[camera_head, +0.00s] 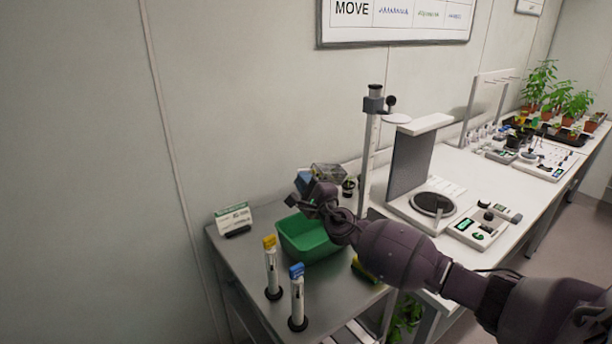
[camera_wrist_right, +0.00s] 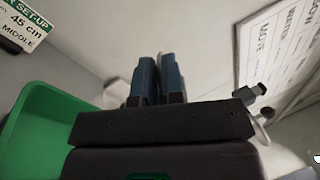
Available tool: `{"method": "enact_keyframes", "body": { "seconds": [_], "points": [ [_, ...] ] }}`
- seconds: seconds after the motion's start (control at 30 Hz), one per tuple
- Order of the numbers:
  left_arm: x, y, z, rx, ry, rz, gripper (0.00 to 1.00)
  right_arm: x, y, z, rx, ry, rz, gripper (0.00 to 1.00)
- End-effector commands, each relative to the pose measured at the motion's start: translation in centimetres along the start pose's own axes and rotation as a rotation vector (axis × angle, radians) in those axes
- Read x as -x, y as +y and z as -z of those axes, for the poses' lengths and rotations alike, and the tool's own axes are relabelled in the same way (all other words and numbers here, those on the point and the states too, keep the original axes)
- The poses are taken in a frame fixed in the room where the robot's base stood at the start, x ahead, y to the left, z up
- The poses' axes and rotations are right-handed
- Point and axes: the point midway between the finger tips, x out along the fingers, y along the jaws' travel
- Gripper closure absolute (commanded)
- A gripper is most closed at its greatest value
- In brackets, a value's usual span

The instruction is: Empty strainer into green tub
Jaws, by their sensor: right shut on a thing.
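The green tub (camera_head: 305,238) stands on the grey side table, and its rim also shows at the left of the right wrist view (camera_wrist_right: 38,125). My right gripper (camera_head: 304,182) is above the tub's back part, with its blue-grey fingers pointing up. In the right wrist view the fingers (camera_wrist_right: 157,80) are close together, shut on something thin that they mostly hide. A grey, see-through, mesh-like piece (camera_head: 328,171) just behind the gripper looks like the strainer; its contents cannot be made out. My left gripper is in neither view.
Yellow-capped (camera_head: 271,268) and blue-capped (camera_head: 297,297) tubes stand upright in front of the tub. A small sign (camera_head: 233,219) is at the table's left back. A post (camera_head: 369,160) and a white bench with instruments (camera_head: 481,225) are to the right.

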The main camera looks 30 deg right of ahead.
Motion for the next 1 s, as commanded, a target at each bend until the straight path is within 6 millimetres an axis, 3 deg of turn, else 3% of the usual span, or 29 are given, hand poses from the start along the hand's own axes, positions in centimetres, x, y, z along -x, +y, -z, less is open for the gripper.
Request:
{"method": "enact_keyframes", "body": {
  "seconds": [0.27, 0.6, 0.8, 1.0],
  "points": [
    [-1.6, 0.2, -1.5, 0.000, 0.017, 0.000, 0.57, 0.6, 2.4, 0.3, 0.317, -0.085, 0.002, 1.00],
    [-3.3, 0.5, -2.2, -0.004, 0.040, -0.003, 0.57, 1.2, 4.5, 2.4, 0.806, -0.216, -0.001, 1.00],
    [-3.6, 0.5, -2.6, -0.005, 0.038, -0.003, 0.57, 1.3, 4.8, 2.9, 0.930, -0.250, 0.000, 1.00],
    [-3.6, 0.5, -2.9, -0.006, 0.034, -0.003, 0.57, 1.3, 4.8, 2.9, 0.949, -0.255, 0.001, 1.00]
  ]
}}
